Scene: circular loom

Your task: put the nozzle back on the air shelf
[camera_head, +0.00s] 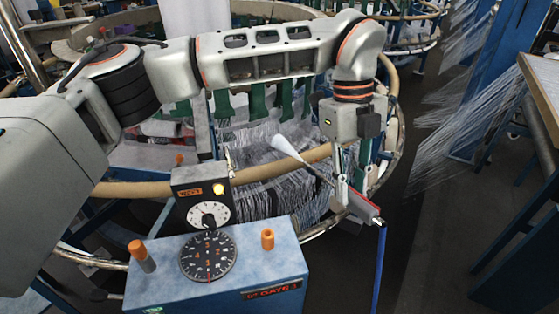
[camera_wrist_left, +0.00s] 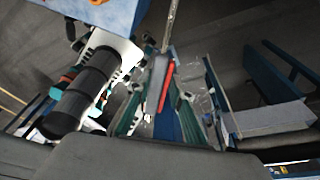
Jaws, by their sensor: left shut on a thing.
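My left gripper (camera_head: 347,190) hangs over the front right of the round loom, fingers pointing down. It is shut on the nozzle (camera_head: 364,206), a slim grey body with a red strip. A blue hose (camera_head: 380,265) hangs down below the nozzle. In the left wrist view the nozzle (camera_wrist_left: 167,88) lies between the green-edged fingers of the left gripper (camera_wrist_left: 160,100). The fingers partly hide the nozzle in the head view. I cannot make out the air shelf for certain. My right gripper is not in view.
A blue control box (camera_head: 215,265) with dials stands at the front, left of the gripper. A pale cone-shaped thing (camera_head: 286,148) is close to the gripper's left. The loom's tan ring (camera_head: 275,168) runs behind. Dark floor (camera_head: 425,240) lies open to the right, before a wooden-topped table (camera_head: 541,90).

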